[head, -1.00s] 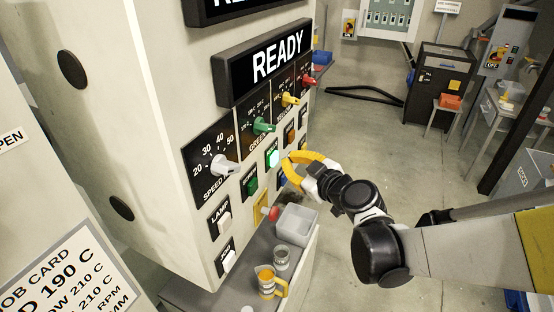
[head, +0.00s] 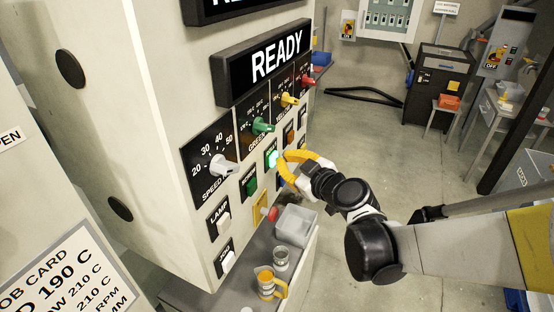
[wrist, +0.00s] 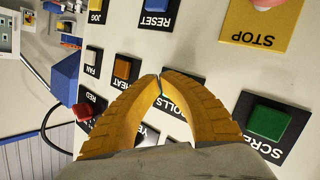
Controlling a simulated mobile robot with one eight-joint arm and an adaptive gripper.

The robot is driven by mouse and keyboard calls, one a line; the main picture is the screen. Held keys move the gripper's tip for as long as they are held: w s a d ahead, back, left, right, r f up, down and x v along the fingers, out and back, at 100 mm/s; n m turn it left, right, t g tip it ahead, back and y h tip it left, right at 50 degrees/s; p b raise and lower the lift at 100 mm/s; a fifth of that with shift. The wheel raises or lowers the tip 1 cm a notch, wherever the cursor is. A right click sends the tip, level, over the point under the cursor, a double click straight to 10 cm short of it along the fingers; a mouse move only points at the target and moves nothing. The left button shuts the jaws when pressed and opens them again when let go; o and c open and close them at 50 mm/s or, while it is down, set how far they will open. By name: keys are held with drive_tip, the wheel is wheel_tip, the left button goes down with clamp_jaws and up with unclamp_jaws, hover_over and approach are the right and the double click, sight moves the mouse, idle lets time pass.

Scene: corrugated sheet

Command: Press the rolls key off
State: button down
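The rolls key (head: 271,160) is a lit pale-green key on the upright machine panel, between a dark green key and an orange one. In the wrist view its ROLLS label (wrist: 178,104) shows between my yellow fingers, which hide most of the key; a sliver of teal shows below the fingertips. My gripper (wrist: 160,77) is shut with its tips together and nothing seen between them. In the head view my gripper (head: 281,163) is right beside the lit key. I cannot tell whether the tips touch it.
The dark green screw key (wrist: 268,121) and orange heat key (wrist: 122,69) flank the rolls key. Knobs such as the green one (head: 262,126) stick out above. A ledge below holds a grey bin (head: 296,225) and a yellow-handled jug (head: 266,283).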

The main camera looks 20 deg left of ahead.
drive_tip(key=shift+a, duration=0.15)
drive_tip(key=shift+d, duration=0.8)
drive_tip(key=d, duration=0.6)
drive_tip(key=shift+s+b, duration=0.3)
drive_tip(key=shift+b, duration=0.05)
drive_tip(key=s+d+f+m+g+h+b, duration=0.1)
drive_tip(key=s+d+f+m+h+b, duration=0.1)
drive_tip(key=s+d, duration=0.5)
drive_tip(key=s+d+f+m+h+b, duration=0.2)
drive_tip(key=s+d+f+m+h, duration=0.2)
drive_tip(key=d, duration=1)
drive_tip(key=s+d+f+m+g+h+b, duration=0.1)
drive_tip(key=s+d+f+m+h+b, duration=0.1)
drive_tip(key=s+d+m+h, duration=0.3)
drive_tip(key=s+d+m, duration=0.4)
drive_tip(key=s+d, duration=0.1)
drive_tip(key=shift+d+f+g+h, duration=0.15)
drive_tip(key=shift+f+g+h, duration=0.15)
drive_tip(key=shift+f+h, duration=0.1)
